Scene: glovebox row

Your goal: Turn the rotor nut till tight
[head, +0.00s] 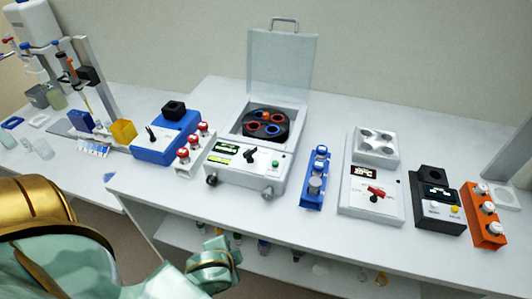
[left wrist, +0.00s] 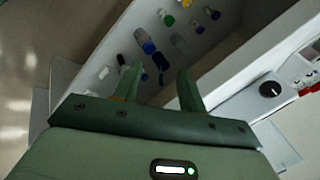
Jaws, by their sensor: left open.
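The centrifuge (head: 245,170) stands on the bench with its lid (head: 283,62) raised. Its dark rotor (head: 266,123) shows in the open bowl, with red-orange and blue rings around it. The nut at the rotor's middle is too small to make out. My left gripper (left wrist: 157,72) is open and empty in the left wrist view, with its two fingers apart over the shelf below the bench top. In the head view my left arm (head: 212,268) is low at the front of the bench, well away from the rotor. My right gripper is not in view.
A blue device (head: 167,137) and a rack of red-capped tubes (head: 194,150) stand left of the centrifuge. A blue rack (head: 316,178), a white device (head: 371,190), a black device (head: 437,200) and an orange rack (head: 483,215) stand right. Several bottles (head: 263,246) are on the lower shelf.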

